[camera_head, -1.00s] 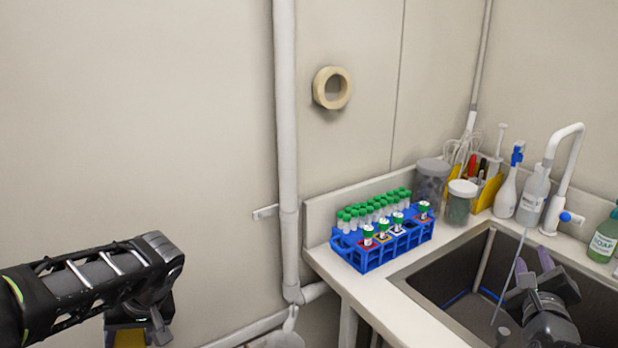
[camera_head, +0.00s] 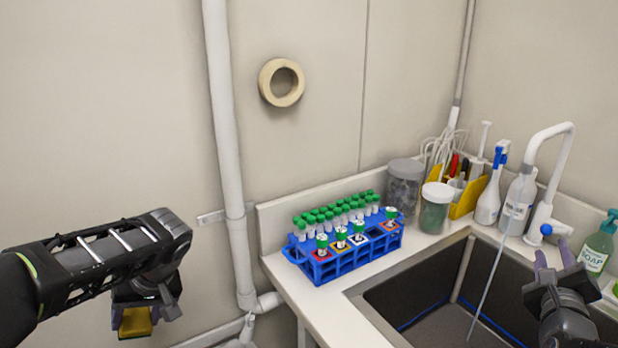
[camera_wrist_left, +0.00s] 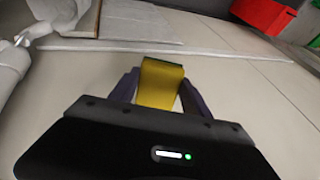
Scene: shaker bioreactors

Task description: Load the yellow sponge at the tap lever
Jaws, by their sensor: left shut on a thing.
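The yellow sponge (camera_head: 135,322) is held in my left gripper (camera_head: 140,308), at the lower left of the head view. In the left wrist view the sponge (camera_wrist_left: 160,84) sits between the two purple fingers, its dark edge outward. The white tap (camera_head: 541,155) stands behind the sink at the right, and a thin stream runs down from its spout. The tap lever (camera_head: 546,229) has a blue end and is low on the tap. My right gripper (camera_head: 554,260) is over the sink, just below the lever in the picture, with its purple fingers apart and nothing seen between them.
A blue rack (camera_head: 345,259) of green-capped tubes stands on the counter left of the sink (camera_head: 420,290). Jars, a yellow holder (camera_head: 466,199), wash bottles (camera_head: 517,205) and a soap bottle (camera_head: 599,245) line the back. A white pipe (camera_head: 224,130) runs up the wall.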

